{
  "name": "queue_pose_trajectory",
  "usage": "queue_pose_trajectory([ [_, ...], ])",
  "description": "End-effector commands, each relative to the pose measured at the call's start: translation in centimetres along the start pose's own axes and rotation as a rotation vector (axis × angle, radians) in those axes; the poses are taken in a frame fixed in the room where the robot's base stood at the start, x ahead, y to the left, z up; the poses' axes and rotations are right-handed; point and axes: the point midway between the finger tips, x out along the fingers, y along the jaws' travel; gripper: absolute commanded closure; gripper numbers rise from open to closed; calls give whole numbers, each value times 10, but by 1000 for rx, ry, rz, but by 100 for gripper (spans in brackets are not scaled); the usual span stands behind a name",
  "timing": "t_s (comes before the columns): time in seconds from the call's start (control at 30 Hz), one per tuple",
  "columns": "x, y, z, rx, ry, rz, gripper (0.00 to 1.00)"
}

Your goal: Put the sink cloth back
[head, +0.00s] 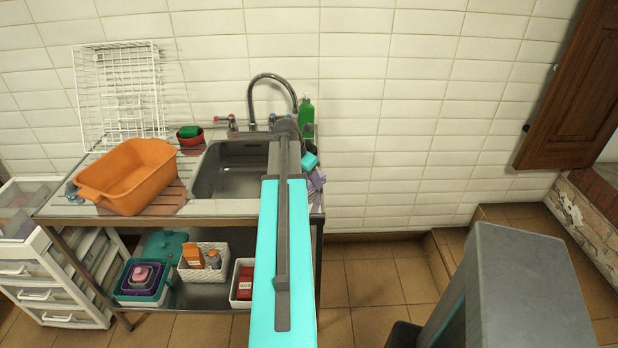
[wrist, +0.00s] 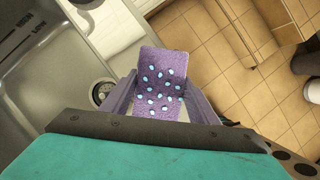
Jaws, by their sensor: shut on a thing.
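The sink cloth (wrist: 162,80) is a purple, roughly rectangular piece with pale blue dots. My gripper (wrist: 159,88) is shut on it, with a finger at each side, and the cloth's far end sticks out past the fingertips. In the wrist view the cloth shows over the counter edge and the floor tiles. In the head view my gripper (head: 314,174) is at the right end of the sink counter, and the cloth is small and partly hidden there. The steel sink (head: 230,171) is left of my gripper, and its drain shows in the wrist view (wrist: 101,93).
A curved tap (head: 270,78) and a green bottle (head: 306,115) stand behind the sink. Bins fill the lower shelf.

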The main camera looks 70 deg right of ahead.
Motion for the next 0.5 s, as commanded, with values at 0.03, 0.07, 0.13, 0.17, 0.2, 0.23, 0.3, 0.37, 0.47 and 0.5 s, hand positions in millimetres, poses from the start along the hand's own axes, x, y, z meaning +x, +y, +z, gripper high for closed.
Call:
queue_pose_trajectory([
  [0.03,0,0,0,0,0,0,64],
  [0.07,0,0,0,0,0,0,64],
  [0.13,0,0,0,0,0,0,64],
  [0.17,0,0,0,0,0,0,64],
  [0.2,0,0,0,0,0,0,64],
  [0.23,1,0,0,0,0,0,64],
  [0.3,2,0,-1,1,0,0,64],
  [0.37,2,0,-1,1,0,0,41],
  [0.47,2,0,-1,1,0,0,27],
  [0.5,2,0,-1,1,0,0,27],
])
